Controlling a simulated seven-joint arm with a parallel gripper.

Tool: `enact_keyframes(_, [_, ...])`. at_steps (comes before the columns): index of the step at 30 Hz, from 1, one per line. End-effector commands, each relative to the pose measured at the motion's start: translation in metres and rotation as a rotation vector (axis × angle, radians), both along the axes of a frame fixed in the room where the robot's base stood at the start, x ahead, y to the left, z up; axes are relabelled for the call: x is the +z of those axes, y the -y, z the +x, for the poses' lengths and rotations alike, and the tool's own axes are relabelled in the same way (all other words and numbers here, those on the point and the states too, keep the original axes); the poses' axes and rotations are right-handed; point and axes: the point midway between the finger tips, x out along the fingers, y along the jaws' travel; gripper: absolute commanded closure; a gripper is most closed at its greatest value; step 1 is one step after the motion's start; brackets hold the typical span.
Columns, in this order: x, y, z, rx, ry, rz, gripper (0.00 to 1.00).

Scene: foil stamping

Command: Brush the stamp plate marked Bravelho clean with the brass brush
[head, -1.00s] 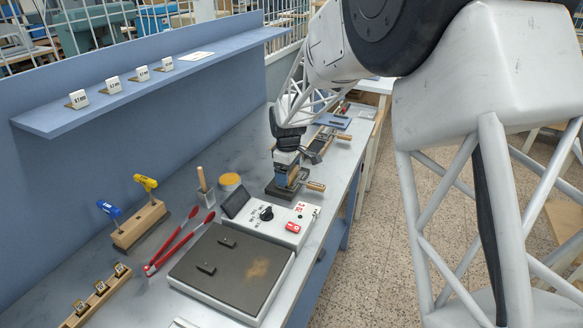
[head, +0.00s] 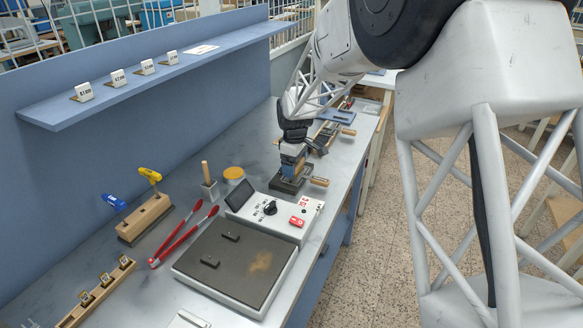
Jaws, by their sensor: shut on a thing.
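I cannot tell whether the block touches the fixture. The mark Bravelho is not readable anywhere. Any plate in the fixture is hidden by the block and gripper. Several small brass-faced pieces (head: 105,279) stand in a wooden rack at the lower left.
In front are a control box (head: 279,217) and a dark plate (head: 226,277) with two small blocks. Another wooden-handled fixture (head: 325,137) lies behind.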

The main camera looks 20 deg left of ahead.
Motion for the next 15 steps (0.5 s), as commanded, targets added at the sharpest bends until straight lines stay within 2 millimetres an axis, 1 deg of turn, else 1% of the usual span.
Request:
enact_keyframes(4, [-0.001,0.000,0.014,0.000,0.000,0.000,0.41])
enact_keyframes(15, [-0.001,0.000,0.033,0.000,0.001,0.000,0.41])
